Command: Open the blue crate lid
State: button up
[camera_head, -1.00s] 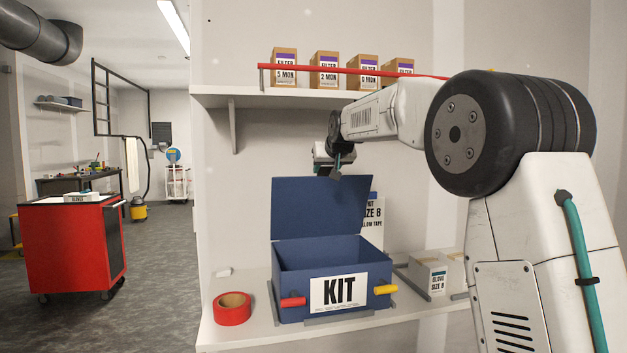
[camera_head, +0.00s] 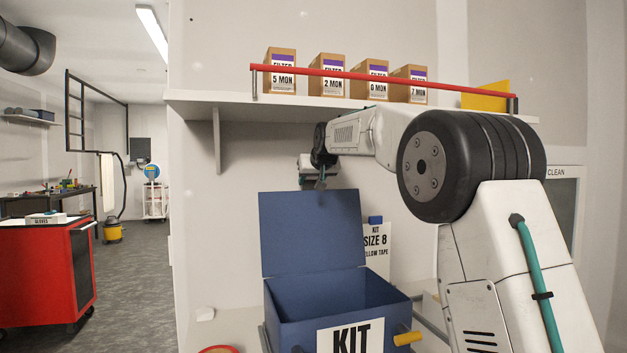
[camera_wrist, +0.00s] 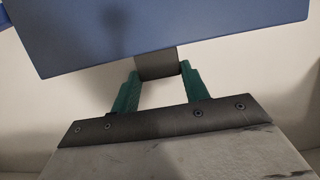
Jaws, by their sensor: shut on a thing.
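The blue crate (camera_head: 290,333) stands on the lower shelf with a white KIT label on its front. Its blue lid (camera_head: 311,235) stands raised at the back, nearly upright, and the crate's inside shows. My gripper (camera_head: 319,180) is at the lid's top edge, small and partly dark in the head view. In the wrist view, the green fingers of my gripper (camera_wrist: 160,74) are shut on a dark tab (camera_wrist: 156,62) at the edge of the lid (camera_wrist: 170,30). The crate's bottom is hidden.
Above is a shelf (camera_head: 235,101) with several filter boxes (camera_head: 328,75) behind a red rail (camera_head: 360,75). A white SIZE 8 sign (camera_head: 377,250) stands behind the crate. Red tape (camera_head: 218,349) lies left of it. A yellow peg (camera_head: 407,338) sticks out at its front right.

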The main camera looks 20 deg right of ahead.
jog(key=shift+w+a+r, duration=0.15)
jog(key=shift+r, duration=0.1)
jog(key=o, duration=1.4)
jog(key=shift+f, duration=0.1)
jog(key=s+a+r, duration=0.1)
jog(key=s+r, duration=0.1)
jog(key=s, duration=1.4)
jog(key=shift+s+a+r, duration=0.15)
jog(key=shift+a+r, duration=0.1)
jog(key=shift+a, duration=0.15)
